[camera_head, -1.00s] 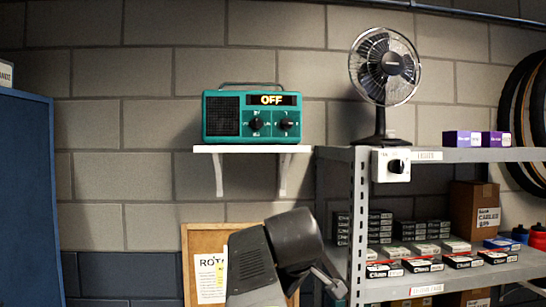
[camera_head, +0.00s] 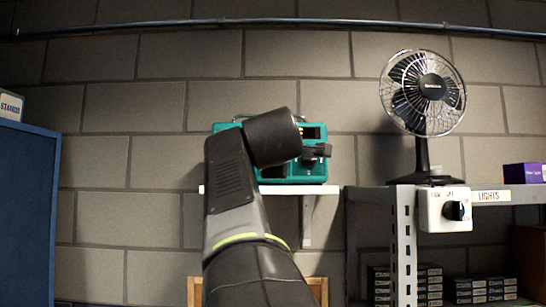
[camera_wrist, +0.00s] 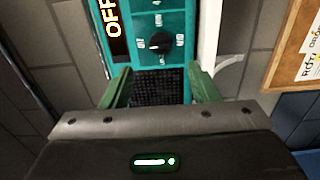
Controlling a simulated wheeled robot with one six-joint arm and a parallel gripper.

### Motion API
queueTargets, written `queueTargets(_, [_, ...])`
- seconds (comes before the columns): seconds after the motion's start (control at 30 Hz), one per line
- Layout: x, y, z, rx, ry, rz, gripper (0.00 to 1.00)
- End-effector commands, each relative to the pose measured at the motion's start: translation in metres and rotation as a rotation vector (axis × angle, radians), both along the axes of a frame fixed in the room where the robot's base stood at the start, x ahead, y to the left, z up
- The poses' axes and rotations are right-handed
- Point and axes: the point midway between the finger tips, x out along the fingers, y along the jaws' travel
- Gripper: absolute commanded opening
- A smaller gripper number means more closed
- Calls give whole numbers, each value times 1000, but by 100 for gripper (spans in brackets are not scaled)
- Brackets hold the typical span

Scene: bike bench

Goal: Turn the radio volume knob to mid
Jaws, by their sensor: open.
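The teal radio (camera_head: 312,172) stands on a small white wall shelf, mostly hidden behind my arm in the head view. In the wrist view the radio (camera_wrist: 174,20) appears turned sideways, its display (camera_wrist: 113,28) reading OFF. A black knob (camera_wrist: 158,47) with small white labels around it sits next to the speaker grille (camera_wrist: 155,88). Its labels are too small to read. A second knob is cut off at the top edge. My gripper (camera_wrist: 162,86) is open and empty, its green fingers either side of the grille in the picture, apart from the knob. It also shows in the head view (camera_head: 318,151).
The white shelf (camera_head: 325,190) lies under the radio. A black fan (camera_head: 422,95) stands on the metal rack at right, with a white switch box (camera_head: 445,209) on the rack's front. A blue cabinet (camera_head: 25,215) stands at left.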

Motion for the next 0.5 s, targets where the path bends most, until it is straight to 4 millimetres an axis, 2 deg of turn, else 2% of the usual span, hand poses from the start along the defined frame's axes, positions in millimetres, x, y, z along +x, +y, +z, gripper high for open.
queueTargets(0.03, [13, -1, 2, 0, 3, -3, 55])
queueTargets(0.2, [48, -1, 2, 1, 3, -2, 55])
queueTargets(0.33, [69, 0, 1, 1, 3, -1, 55])
queueTargets(0.5, [85, 0, 1, 1, 2, 0, 55])
